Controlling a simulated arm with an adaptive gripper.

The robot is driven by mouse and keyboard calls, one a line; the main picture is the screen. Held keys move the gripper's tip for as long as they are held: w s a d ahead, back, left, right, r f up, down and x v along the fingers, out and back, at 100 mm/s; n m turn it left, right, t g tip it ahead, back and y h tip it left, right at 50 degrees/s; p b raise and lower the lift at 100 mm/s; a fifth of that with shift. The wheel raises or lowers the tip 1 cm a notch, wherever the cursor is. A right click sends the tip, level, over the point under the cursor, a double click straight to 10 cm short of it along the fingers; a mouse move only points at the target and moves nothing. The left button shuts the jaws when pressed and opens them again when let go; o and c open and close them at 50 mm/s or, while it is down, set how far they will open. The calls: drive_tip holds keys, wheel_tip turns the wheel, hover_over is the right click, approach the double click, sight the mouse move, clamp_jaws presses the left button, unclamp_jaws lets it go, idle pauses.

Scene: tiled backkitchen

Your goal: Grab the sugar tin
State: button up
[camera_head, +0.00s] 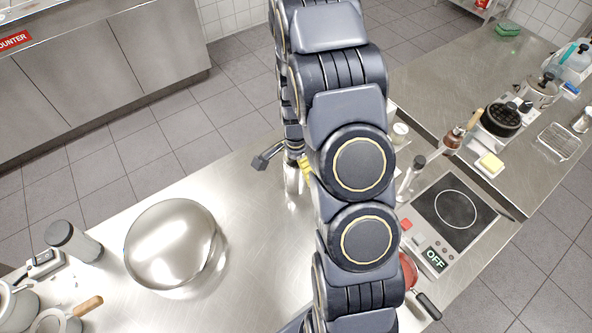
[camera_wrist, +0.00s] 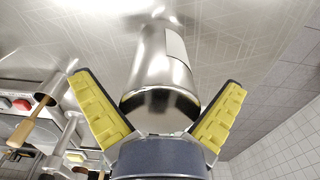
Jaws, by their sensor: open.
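A shiny metal tin (camera_wrist: 158,108) with a pale label stands between the two yellow-padded fingers of my gripper (camera_wrist: 157,80) in the wrist view. I take it for the sugar tin; I cannot read its label. The fingers are spread wide, one on each side, with gaps between pads and tin. The tin's near end lies close to my palm. In the head view, only a narrow bright strip of the tin (camera_head: 291,180) shows on the steel counter beside my arm. My gripper is mostly hidden there, with a bit of yellow pad (camera_head: 306,165) showing.
A large steel bowl (camera_head: 172,244) stands left on the counter (camera_head: 255,235), with a grey-lidded canister (camera_head: 75,242) beyond it. An induction hob (camera_head: 455,208) reading OFF lies to the right, with a red pan (camera_head: 407,270) before it. The counter between bowl and arm is clear.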

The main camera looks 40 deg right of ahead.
drive_tip(key=c, duration=1.2)
drive_tip(key=shift+o, duration=0.2)
drive_tip(key=shift+r, duration=0.2)
